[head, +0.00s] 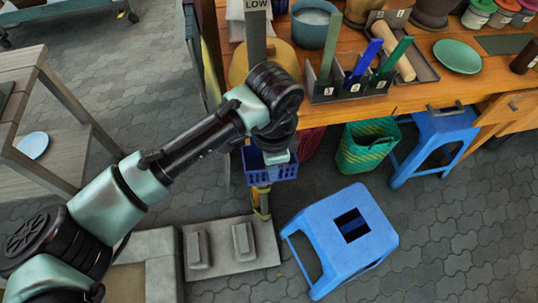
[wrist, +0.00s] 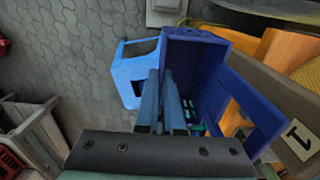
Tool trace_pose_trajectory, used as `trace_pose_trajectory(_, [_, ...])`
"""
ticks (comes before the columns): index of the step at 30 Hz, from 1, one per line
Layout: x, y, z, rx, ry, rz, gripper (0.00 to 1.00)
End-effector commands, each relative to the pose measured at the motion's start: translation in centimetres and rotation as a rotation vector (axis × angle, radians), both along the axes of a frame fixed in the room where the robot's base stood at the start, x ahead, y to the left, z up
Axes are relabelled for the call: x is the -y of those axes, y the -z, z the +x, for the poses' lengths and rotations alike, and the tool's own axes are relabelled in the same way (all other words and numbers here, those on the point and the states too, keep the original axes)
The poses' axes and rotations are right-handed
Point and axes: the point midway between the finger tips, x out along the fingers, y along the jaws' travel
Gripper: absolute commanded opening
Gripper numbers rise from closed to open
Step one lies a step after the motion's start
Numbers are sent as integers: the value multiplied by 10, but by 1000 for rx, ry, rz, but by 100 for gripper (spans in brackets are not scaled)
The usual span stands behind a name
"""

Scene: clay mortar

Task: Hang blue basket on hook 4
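The blue basket (head: 272,175) is below my gripper, in front of the wooden table's front edge. In the wrist view the basket (wrist: 190,52) is seen from above, with its open inside to the right of my fingers. Small green items (wrist: 191,112) show low inside or through it. My gripper (wrist: 163,75) has its two fingers close together at the basket's near left wall and appears shut on it. The fingers are hidden in the head view. A plate marked 1 (wrist: 298,135) is near the basket's right side. I cannot make out hook 4.
A blue stool (head: 335,225) stands on the floor to the right, and another (head: 445,125) farther right. A green basket (head: 365,150) and a red one (head: 311,142) are by the table front (head: 420,98). A grey slab with two pedals (head: 230,248) lies below.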

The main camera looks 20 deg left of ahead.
Motion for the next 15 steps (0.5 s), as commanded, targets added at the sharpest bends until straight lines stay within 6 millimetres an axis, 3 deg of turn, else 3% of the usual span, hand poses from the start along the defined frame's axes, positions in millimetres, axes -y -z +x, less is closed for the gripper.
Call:
trace_pose_trajectory(9, [34, -31, -49, 2, 3, -2, 0])
trace_pose_trajectory(15, [46, -43, -68, 1, 1, -1, 0])
